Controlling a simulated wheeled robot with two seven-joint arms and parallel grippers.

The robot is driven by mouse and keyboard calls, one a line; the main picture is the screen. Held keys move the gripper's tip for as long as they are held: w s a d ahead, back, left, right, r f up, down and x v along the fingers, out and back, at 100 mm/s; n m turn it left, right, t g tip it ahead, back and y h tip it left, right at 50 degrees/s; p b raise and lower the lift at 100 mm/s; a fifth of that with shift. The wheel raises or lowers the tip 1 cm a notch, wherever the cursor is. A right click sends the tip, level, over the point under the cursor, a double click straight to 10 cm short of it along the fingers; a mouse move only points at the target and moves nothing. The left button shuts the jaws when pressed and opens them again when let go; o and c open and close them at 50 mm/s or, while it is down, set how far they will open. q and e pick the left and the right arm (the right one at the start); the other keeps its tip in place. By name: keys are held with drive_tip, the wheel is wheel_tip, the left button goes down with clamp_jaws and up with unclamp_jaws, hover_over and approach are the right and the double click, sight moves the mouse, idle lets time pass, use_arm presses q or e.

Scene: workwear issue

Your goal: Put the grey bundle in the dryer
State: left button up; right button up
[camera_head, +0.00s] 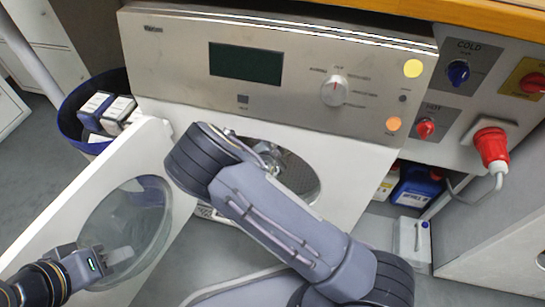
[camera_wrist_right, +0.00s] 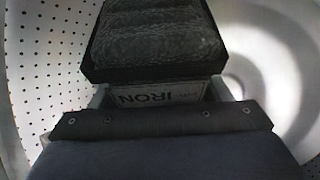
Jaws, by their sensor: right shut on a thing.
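The dryer (camera_head: 225,75) stands at the back with its round opening (camera_head: 305,180) uncovered. Its white door (camera_head: 52,226) with a round glass (camera_head: 127,225) is swung open to the left. My right arm reaches into the opening and hides much of it. In the right wrist view my right gripper (camera_wrist_right: 160,96) is inside the perforated drum (camera_wrist_right: 45,60), shut on the grey bundle (camera_wrist_right: 150,42), a textured block with a dark edge.
A dark blue bin (camera_head: 72,125) with boxed items stands left of the dryer. At right are a blue knob (camera_head: 458,72), a red knob (camera_head: 425,129) and a red plug (camera_head: 491,146) with a cable. Bottles (camera_head: 415,188) stand below the panel.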

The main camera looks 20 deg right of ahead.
drive_tip(key=shift+w+d, duration=0.3)
drive_tip(key=shift+w, duration=0.15)
drive_tip(key=o, duration=1.2)
drive_tip(key=shift+o, duration=0.2)
drive_tip(key=p+v, duration=0.3)
drive_tip(key=v, duration=0.4)
drive_tip(key=shift+w+r, duration=0.15)
drive_tip(key=shift+s+a+r, duration=0.15)
drive_tip(key=shift+s+a, duration=0.05)
drive_tip(key=shift+s, duration=0.2)
